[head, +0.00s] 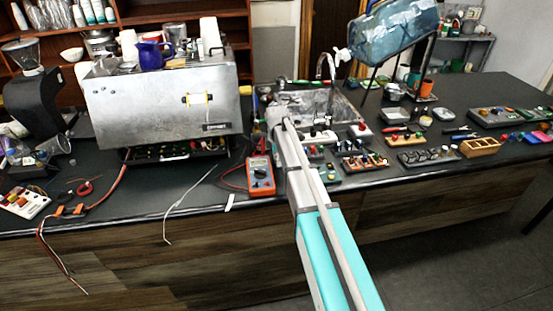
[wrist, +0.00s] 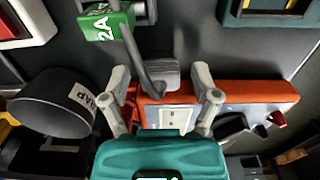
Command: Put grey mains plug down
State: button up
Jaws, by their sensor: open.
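The grey mains plug (wrist: 162,74) shows in the wrist view as a grey block between my fingertips, with a grey cable (wrist: 131,40) looping over it from the top. It is at the far edge of an orange unit (wrist: 255,94) with a pale socket plate (wrist: 170,118). Whether the plug rests on the unit or on the dark counter I cannot tell. My gripper (wrist: 162,75) is open, one finger on each side of the plug, with visible gaps. In the head view my arm hides the gripper and I cannot make out the plug.
A green block marked 2A (wrist: 108,24) lies beyond the plug. A dark cylinder (wrist: 55,103) with a white label is left of my gripper. An orange multimeter (head: 260,176) and a metal brewer (head: 160,100) stand left of my arm. Trays of parts fill the counter to the right.

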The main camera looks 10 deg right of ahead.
jog(key=shift+r, duration=0.1)
notch_tip(320, 180, up, 12)
jog(key=p, duration=1.2)
dwell(0.8)
jog(key=s+m, duration=1.8)
jog(key=s, duration=1.1)
jog(key=shift+a, duration=0.1)
jog(key=shift+c, duration=0.3)
